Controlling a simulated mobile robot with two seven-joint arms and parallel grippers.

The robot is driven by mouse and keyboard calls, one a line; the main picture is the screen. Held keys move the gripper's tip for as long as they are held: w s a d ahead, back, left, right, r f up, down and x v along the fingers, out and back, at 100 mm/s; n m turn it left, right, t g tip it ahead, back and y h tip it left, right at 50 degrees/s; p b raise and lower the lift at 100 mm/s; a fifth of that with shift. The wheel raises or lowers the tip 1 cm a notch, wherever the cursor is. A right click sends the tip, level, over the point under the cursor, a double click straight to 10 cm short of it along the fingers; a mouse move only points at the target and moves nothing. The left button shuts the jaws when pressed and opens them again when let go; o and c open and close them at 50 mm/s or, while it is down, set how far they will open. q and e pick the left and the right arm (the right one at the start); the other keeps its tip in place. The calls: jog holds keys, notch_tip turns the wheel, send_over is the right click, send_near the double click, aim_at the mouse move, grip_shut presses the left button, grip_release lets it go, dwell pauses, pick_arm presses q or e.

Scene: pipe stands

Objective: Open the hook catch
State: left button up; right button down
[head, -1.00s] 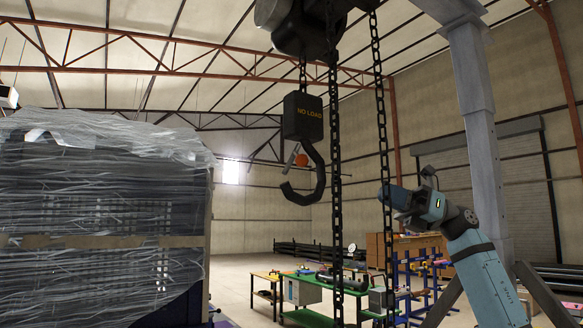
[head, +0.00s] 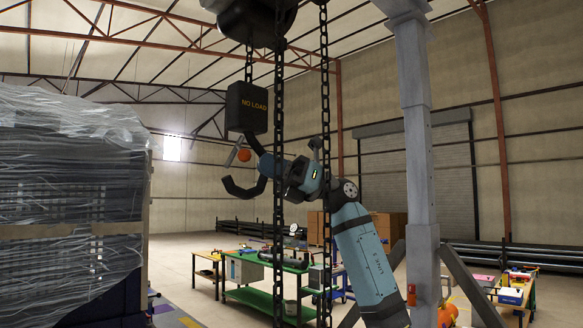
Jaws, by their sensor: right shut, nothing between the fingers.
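A dark crane hook (head: 238,188) hangs below a black block marked "NO LOAD" (head: 247,108). A thin grey bar (head: 234,152), which looks like the hook catch, slants at the hook's mouth, with an orange ball (head: 244,155) beside it. My right gripper (head: 267,164) reaches in from the right at the hook's curved back and overlaps it in the picture. It is shut and holds nothing. I cannot tell whether it touches the hook. My left gripper is not in view.
Black chains (head: 279,225) hang close in front of my right arm. A wrapped pallet stack (head: 70,190) stands at the left. A grey column (head: 417,140) stands at the right. A green workbench (head: 262,298) is below; the space left of the hook is clear.

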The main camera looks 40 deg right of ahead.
jog(key=shift+w+a+r, duration=0.25)
jog(key=shift+a, duration=0.4)
